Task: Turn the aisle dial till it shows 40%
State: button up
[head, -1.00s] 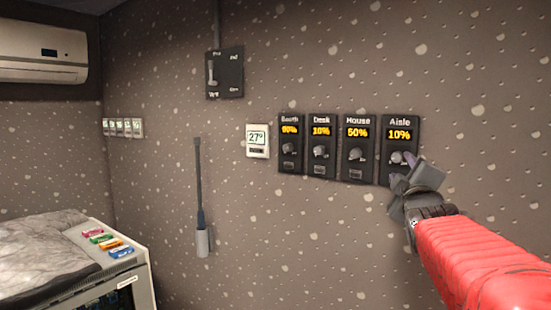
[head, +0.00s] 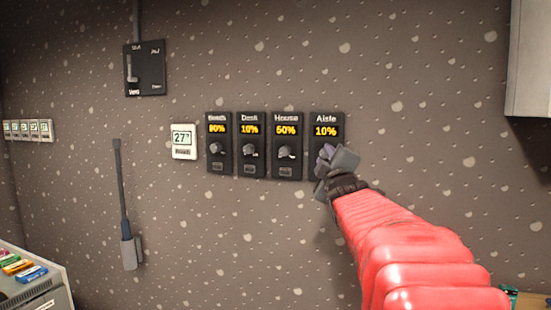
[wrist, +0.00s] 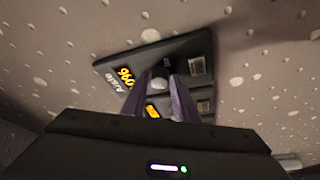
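The aisle dial panel (head: 326,118) is the rightmost of the black wall panels, and its display reads 10% in the head view. My gripper (head: 324,165) is in front of its knob and hides it there. In the wrist view the panel (wrist: 135,62) appears turned around, with its grey knob (wrist: 160,78) between the tips of my two purple fingers. The fingers are apart, one on each side of the knob. I cannot tell whether they touch it.
The House panel (head: 287,118) at 50%, the Desk panel (head: 251,117) at 10% and the Booth panel (head: 218,118) stand close on the left. Further left are a thermostat (head: 183,141) and a lever switch (head: 145,68). Bare wall lies right of the aisle panel.

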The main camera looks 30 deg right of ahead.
jog(key=c, duration=0.6)
jog(key=shift+a, duration=0.2)
grip_shut()
jog(key=shift+d, duration=0.15)
jog(key=shift+f, duration=0.1)
